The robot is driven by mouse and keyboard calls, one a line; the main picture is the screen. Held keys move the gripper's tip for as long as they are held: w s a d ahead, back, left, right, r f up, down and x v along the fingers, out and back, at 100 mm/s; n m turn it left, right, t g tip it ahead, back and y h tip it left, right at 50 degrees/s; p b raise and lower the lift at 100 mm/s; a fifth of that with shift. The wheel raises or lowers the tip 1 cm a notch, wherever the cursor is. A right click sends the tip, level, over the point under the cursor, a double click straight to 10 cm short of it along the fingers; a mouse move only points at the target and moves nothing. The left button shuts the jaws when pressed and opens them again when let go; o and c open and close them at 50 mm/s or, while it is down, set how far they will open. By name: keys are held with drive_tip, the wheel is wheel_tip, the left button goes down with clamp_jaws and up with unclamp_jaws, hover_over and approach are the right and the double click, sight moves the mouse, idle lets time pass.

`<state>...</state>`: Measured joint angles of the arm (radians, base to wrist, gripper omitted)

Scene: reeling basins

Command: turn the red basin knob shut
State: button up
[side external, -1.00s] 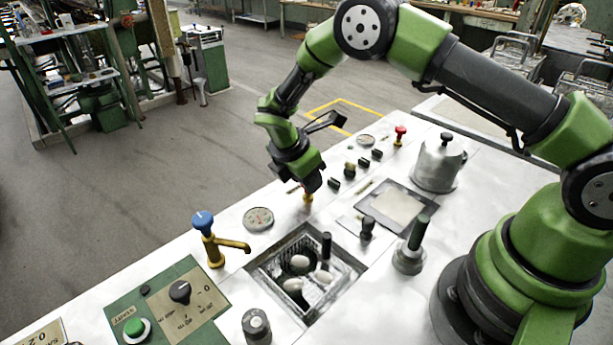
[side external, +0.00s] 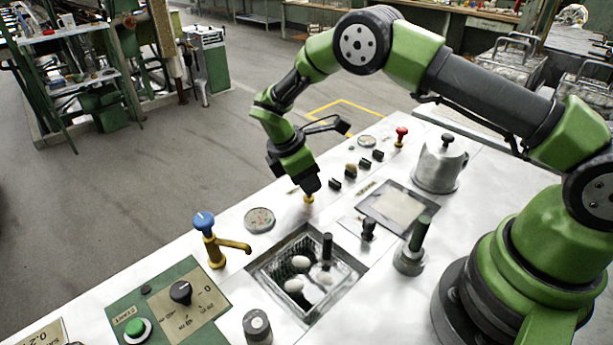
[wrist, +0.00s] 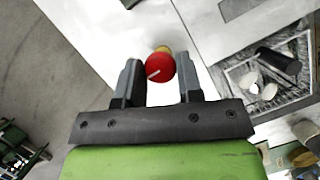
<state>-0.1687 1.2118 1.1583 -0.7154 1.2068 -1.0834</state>
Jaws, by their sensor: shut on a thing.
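The red basin knob (wrist: 160,68) shows in the wrist view as a round red cap with a white line on top, between my two fingers. A bit of yellow brass shows behind it. My gripper (wrist: 160,82) is shut on the knob and points down at it. In the side view my gripper (side external: 311,186) is over the short brass stem (side external: 308,199), and the red cap is hidden by the fingers. The basin (side external: 342,298) beside it holds several white cocoons in a wire basket.
A blue-topped brass tap (side external: 204,223) and a round gauge (side external: 259,219) stand left of my gripper. Small dark knobs (side external: 335,184) and another red-topped knob (side external: 401,132) lie to the right. A metal pot (side external: 440,165) stands further right.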

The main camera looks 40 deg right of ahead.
drive_tip(key=o, duration=0.9)
drive_tip(key=v, duration=1)
